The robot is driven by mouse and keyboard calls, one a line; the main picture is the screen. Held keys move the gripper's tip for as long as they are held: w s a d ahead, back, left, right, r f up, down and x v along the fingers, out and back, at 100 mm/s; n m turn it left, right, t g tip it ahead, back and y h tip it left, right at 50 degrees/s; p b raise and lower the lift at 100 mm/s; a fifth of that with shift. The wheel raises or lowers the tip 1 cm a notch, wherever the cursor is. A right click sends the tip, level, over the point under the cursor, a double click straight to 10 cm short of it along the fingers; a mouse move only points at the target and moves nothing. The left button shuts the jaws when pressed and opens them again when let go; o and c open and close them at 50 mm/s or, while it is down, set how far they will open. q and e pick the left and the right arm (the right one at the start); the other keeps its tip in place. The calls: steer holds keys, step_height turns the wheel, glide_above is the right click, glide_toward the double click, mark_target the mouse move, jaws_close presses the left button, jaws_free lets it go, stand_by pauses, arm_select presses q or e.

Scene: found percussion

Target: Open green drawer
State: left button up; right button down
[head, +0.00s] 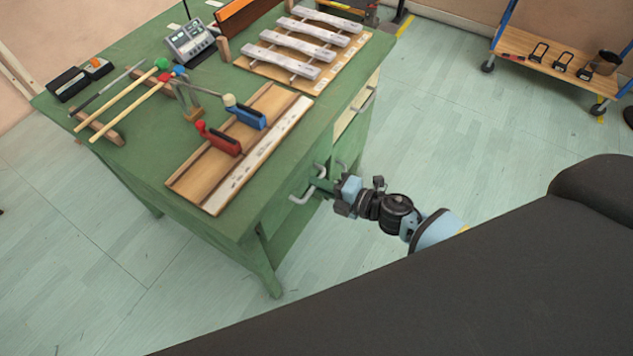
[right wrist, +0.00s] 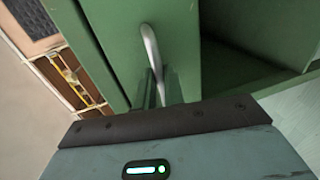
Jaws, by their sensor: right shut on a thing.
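The green workbench (head: 140,165) has a green drawer front with a pale metal handle (head: 303,197) on its right side. My right gripper (head: 322,187) is at this handle. In the right wrist view the fingers (right wrist: 160,88) are closed around the handle (right wrist: 150,48), which stands out from the green drawer front (right wrist: 178,35). My left gripper is not in view.
The bench top carries a xylophone of pale bars (head: 310,41), a wooden board (head: 235,150) with red and blue clamps, mallets and a grey device (head: 190,42). A wooden cart (head: 545,66) stands at upper right. The floor right of the bench is mostly clear.

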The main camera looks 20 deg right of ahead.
steer(key=f+v, duration=0.2)
steer(key=v, duration=0.9)
steer(key=s+f+v, duration=0.1)
steer(key=f+v, duration=0.1)
steer(key=v, duration=0.9)
steer(key=shift+d+f, duration=0.3)
steer(key=shift+d, duration=0.15)
steer(key=shift+s, duration=0.1)
steer(key=c, duration=1.5)
jaws_free()
steer(key=shift+s+d, duration=0.1)
